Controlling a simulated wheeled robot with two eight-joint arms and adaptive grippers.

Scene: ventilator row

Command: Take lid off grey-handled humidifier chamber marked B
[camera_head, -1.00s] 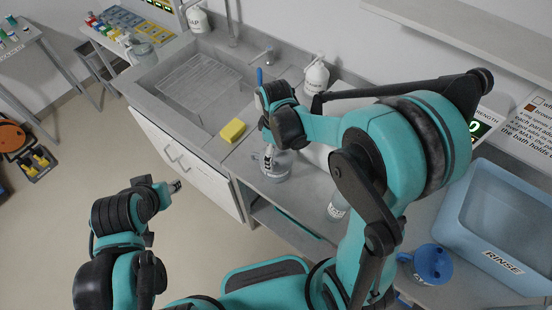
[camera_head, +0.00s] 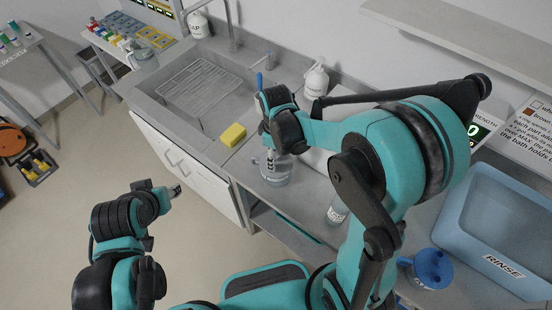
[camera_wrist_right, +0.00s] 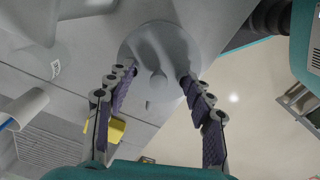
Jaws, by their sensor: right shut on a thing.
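A clear, round humidifier chamber (camera_head: 276,178) stands on the counter right of the sink, partly hidden by my right gripper (camera_head: 270,158). In the right wrist view, the grey round lid (camera_wrist_right: 158,50) with a small knob lies between the fingers of that gripper (camera_wrist_right: 157,76). The right gripper is shut on the lid, which still looks to be at the chamber. I cannot read the letter on the chamber. My left gripper (camera_head: 176,190) is over the floor in front of the cabinet, with nothing visible in it; its finger gap is unclear.
A yellow sponge (camera_head: 232,135) lies at the sink's (camera_head: 165,88) edge. A labelled bottle (camera_head: 337,210), a blue-topped container (camera_head: 432,268) and a blue RINSE tub (camera_head: 455,215) stand to the right.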

